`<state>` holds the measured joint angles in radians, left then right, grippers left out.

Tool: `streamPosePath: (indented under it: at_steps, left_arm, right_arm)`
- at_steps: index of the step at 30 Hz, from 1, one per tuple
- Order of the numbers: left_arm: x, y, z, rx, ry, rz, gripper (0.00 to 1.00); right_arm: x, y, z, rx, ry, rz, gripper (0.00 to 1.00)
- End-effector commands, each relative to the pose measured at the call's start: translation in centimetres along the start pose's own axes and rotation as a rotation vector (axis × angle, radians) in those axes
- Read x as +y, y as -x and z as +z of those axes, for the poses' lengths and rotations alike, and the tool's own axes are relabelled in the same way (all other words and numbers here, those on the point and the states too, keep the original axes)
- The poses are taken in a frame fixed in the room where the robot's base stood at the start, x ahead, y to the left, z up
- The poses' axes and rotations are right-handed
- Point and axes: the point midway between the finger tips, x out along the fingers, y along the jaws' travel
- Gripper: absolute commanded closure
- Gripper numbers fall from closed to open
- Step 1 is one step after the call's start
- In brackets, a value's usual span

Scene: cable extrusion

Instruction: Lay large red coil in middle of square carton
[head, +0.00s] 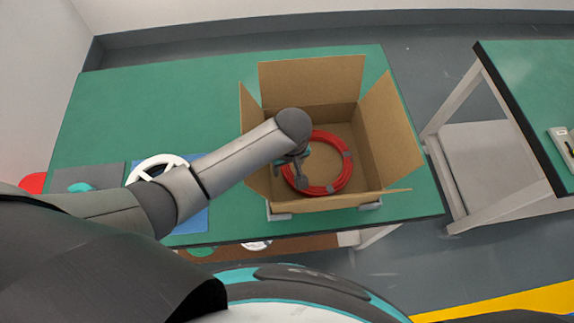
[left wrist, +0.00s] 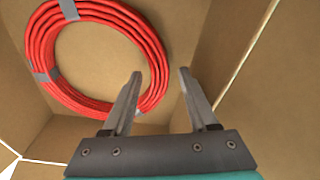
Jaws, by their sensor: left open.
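The large red coil (head: 331,181) lies flat inside the open square carton (head: 375,150), with grey tape bands around it. In the left wrist view the coil (left wrist: 148,48) rests on the carton's brown floor (left wrist: 100,55). My left gripper (head: 301,184) reaches down into the carton at the coil's left side and hides part of it. My right gripper is not in view.
The carton stands on a green table (head: 190,110) with its flaps spread outward. A white reel (head: 150,165) lies on the table to the left, partly behind my arm. Another green table (head: 535,85) stands at the right. The table's back left is clear.

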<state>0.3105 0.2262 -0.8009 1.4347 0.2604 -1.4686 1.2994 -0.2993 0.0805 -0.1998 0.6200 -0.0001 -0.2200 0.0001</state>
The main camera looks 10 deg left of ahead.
Motion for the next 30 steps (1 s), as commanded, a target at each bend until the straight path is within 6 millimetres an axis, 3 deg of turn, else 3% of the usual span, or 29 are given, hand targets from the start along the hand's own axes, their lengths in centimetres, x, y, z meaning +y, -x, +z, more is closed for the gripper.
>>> streamPosePath:
  at_steps: [9, 15, 30]
  left_arm:
    - [0.1, 7.0, -0.1, 0.000, 0.001, 0.003, 0.41]
    - [0.0, 10.0, 0.0, 0.000, 0.001, 0.002, 0.41]
    - [0.0, 11.0, 0.0, -0.001, 0.001, -0.001, 0.41]
  right_arm:
    - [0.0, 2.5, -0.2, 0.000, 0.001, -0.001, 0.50]
    - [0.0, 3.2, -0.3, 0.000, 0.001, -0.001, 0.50]
    - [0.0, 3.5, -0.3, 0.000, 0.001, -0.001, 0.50]
